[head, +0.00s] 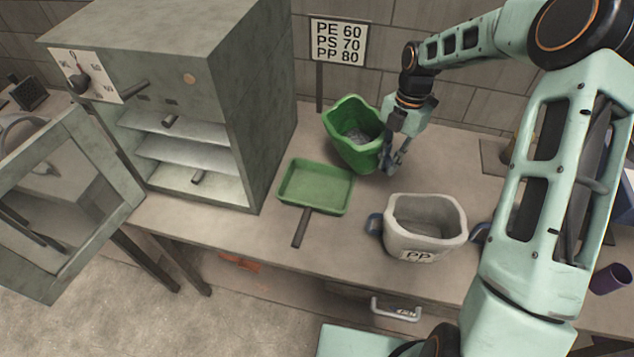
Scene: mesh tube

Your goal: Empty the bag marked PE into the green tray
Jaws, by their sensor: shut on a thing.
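The green tray (315,187) lies on the bench with its dark handle toward the front edge. It looks empty. A green bag-like container (345,145) is behind and to the right of the tray, tilted, with greyish contents inside. No PE mark shows on its visible side. My gripper (393,160) is at the right side of this green bag and shut on it; the exact grip point is hard to see. A pale grey container (432,243) marked PP stands upright at the front right, with blue handles at its sides.
A grey oven (225,80) with shelves stands to the left of the tray, its door (70,200) swung open. A sign (339,41) reading PE 60, PS 70, PP 80 stands at the back. A purple cup (610,279) is at the far right. Bare bench lies right of the bag.

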